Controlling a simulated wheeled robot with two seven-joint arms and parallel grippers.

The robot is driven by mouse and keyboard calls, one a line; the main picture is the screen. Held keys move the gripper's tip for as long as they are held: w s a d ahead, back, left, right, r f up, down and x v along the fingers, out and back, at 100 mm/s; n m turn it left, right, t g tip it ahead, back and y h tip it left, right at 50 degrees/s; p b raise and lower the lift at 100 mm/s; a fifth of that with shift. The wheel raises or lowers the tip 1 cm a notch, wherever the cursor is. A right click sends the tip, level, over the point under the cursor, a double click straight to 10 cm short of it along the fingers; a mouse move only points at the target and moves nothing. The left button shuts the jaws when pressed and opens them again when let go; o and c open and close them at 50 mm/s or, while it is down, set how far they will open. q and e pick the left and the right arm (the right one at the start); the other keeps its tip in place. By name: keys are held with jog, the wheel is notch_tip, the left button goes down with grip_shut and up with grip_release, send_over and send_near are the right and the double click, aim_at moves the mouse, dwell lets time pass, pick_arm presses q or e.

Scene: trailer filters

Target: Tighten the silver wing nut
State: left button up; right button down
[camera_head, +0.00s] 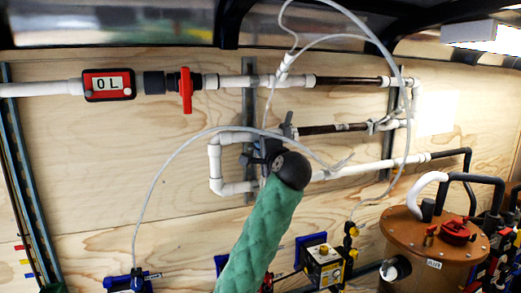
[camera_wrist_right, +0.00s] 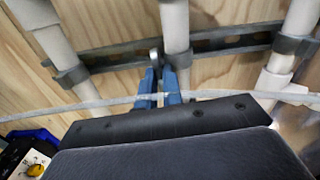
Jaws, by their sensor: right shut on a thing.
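My right gripper (camera_head: 260,157) reaches up to the pipework on the wooden wall, with its green-sleeved arm coming from below. In the right wrist view its two blue fingers (camera_wrist_right: 161,82) are shut around a small grey metal piece, likely the silver wing nut (camera_wrist_right: 155,57). This piece sits at a rail, just left of a white vertical pipe (camera_wrist_right: 175,30). Its wings are mostly hidden between the fingertips. In the head view my wrist and the pipes make it hard to see. My left gripper is not in view.
A thin clear hose (camera_wrist_right: 60,108) crosses in front of the fingers and loops over the pipes. A red valve handle (camera_head: 186,90) and a flow meter (camera_head: 109,85) are on the upper pipe. A brown canister (camera_head: 410,250) stands at lower right.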

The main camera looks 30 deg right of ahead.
jog(key=c, duration=1.5)
grip_release()
jog(key=shift+d, duration=0.1)
jog(key=shift+c, duration=0.2)
jog(key=shift+s, duration=0.15)
